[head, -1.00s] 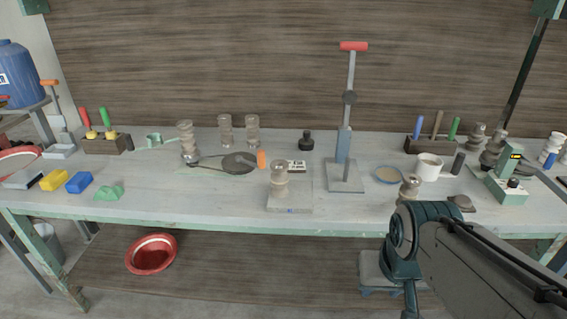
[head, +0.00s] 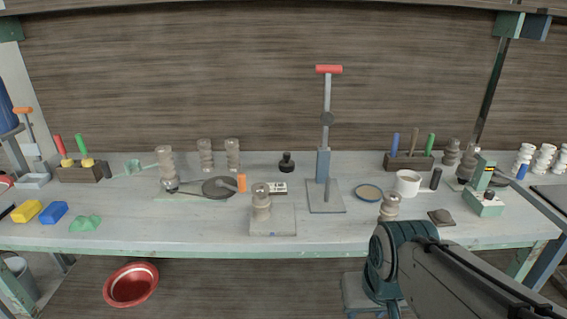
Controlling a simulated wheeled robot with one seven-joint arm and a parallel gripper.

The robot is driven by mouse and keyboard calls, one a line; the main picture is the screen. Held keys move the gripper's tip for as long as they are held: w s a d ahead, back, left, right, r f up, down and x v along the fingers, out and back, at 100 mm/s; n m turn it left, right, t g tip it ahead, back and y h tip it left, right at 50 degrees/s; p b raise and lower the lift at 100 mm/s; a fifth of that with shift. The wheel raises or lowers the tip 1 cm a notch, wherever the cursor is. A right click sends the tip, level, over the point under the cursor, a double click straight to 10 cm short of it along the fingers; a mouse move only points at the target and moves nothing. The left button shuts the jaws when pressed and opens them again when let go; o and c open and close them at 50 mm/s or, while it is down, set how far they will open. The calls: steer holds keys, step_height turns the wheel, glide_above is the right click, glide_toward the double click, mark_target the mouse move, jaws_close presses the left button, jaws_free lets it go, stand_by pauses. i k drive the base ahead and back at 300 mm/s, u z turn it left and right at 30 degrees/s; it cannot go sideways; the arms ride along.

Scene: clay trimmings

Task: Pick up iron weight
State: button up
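A small black weight with a knob on top (head: 286,162), which looks like the iron weight, stands upright at the back middle of the workbench (head: 215,232). It is near the back wall, left of the grey press, and nothing touches it. Another dark piece, a brown-grey low lump (head: 441,217), lies near the front edge on the right. My arm shows at the lower right, in front of the bench. My gripper is out of the picture.
The tall press with a red handle (head: 328,69) stands right of the weight. A ribbed clay piece (head: 261,203) on a slab, a label block (head: 277,188) and an orange cylinder (head: 241,183) stand in front and left. A red basin (head: 131,285) is below.

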mark_target(286, 165)
steer(key=u, duration=0.55)
steer(key=i, duration=1.4)
steer(key=z, duration=0.55)
